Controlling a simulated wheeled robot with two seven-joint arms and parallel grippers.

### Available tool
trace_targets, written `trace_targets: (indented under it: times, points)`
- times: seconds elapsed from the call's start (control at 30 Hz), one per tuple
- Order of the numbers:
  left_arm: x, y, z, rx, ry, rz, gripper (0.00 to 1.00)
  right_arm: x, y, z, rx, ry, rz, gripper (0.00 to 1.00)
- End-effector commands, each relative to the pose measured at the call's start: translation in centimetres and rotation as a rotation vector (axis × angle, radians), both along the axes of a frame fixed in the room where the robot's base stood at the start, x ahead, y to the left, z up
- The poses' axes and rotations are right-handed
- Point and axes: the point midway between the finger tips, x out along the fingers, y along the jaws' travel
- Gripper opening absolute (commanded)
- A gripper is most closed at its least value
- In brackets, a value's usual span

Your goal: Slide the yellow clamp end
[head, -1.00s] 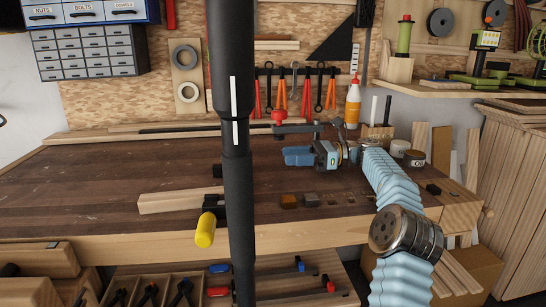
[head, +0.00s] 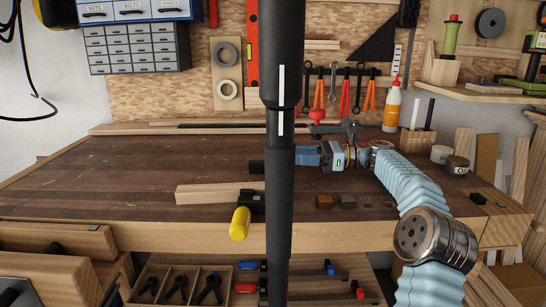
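The clamp with the yellow handle (head: 239,224) hangs at the front edge of the workbench. Its black jaw (head: 250,202) sits by the end of a light wooden board (head: 208,194), and its right side is partly hidden by the black upright post in front. My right gripper (head: 306,157) has blue fingers pointing left, above the bench and behind and to the right of the clamp, apart from it. The post hides part of the fingertips, so I cannot tell if they are open. My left gripper is not in view.
Small blocks (head: 324,201) lie on the bench below my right gripper. A red-handled tool (head: 317,115) stands behind it. Cans (head: 457,165) and a glue bottle (head: 392,105) are at the right. The left bench top (head: 130,165) is clear. Clamps lie on the shelf (head: 310,296) below.

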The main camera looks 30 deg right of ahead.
Motion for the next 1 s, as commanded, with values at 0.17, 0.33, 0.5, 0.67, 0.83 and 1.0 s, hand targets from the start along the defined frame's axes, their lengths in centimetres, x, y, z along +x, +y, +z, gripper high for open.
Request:
trace_targets:
  times: [0.17,0.33,0.5,0.67,0.83,1.0]
  points:
    - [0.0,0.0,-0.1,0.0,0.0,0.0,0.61,2.0,3.7,0.0,0.001,0.0,0.004,0.47]
    - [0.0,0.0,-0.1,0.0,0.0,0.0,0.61,3.3,6.2,0.0,0.0,0.0,0.002,0.47]
    - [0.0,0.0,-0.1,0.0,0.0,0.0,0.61,4.0,7.3,0.0,-0.001,0.0,0.0,0.47]
    - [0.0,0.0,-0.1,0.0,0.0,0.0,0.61,4.1,7.4,0.0,-0.001,0.0,0.0,0.47]
    - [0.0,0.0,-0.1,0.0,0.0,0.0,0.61,4.1,7.4,0.0,-0.001,0.0,0.0,0.41]
    - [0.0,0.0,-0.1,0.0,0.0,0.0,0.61,4.0,7.4,0.0,-0.001,0.0,0.0,0.15]
